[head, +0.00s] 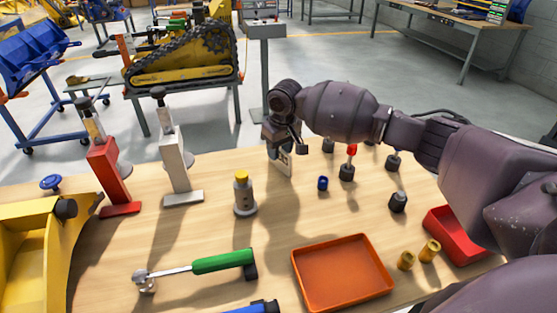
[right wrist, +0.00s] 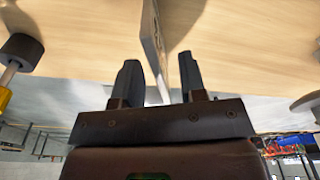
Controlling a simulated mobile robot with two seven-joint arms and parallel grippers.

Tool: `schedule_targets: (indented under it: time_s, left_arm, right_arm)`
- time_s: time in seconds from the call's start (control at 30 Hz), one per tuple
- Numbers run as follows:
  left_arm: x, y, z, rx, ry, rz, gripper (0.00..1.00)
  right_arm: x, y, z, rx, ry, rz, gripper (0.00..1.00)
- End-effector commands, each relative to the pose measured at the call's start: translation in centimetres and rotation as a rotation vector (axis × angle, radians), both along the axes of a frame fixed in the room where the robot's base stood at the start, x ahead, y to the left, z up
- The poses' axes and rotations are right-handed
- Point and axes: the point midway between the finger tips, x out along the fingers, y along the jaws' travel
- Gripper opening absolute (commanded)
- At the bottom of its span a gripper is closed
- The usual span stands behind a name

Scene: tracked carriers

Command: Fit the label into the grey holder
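A thin pale plate with dark marks, which looks like the label (head: 284,164), stands on edge on the wooden table near its back edge. In the right wrist view the label (right wrist: 157,50) shows nearly edge-on between my fingers. My right gripper (head: 284,143) is over its top; in the right wrist view the gripper (right wrist: 160,82) is open, one finger on each side, with a gap at least on the right. A light grey upright stand (head: 174,160), seemingly the grey holder, is left of it, beside a similar red stand (head: 108,172). My left gripper is not in view.
A grey cylinder with a yellow cap (head: 244,195) stands between the grey stand and the label. A blue piece (head: 323,183) and several dark knobs are to the right. An orange tray (head: 340,272) and a green-handled tool (head: 222,262) lie in front.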

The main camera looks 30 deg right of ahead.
Motion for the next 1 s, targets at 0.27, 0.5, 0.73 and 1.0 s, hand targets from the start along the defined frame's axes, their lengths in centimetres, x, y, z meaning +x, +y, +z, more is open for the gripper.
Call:
schedule_targets:
  time_s: [0.27, 0.5, 0.73, 1.0]
  left_arm:
    - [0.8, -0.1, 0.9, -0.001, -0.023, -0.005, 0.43]
    - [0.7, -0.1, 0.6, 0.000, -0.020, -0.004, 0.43]
    - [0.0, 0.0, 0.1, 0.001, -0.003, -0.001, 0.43]
    - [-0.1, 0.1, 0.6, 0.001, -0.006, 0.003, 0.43]
  right_arm:
    - [0.0, 0.0, 0.2, -0.001, -0.002, 0.000, 0.26]
    - [0.0, 0.0, 0.1, -0.001, -0.002, 0.000, 0.00]
    - [0.0, 0.0, 0.2, -0.001, -0.002, 0.000, 0.00]
    - [0.1, 0.0, 2.8, -0.001, -0.008, 0.000, 0.00]
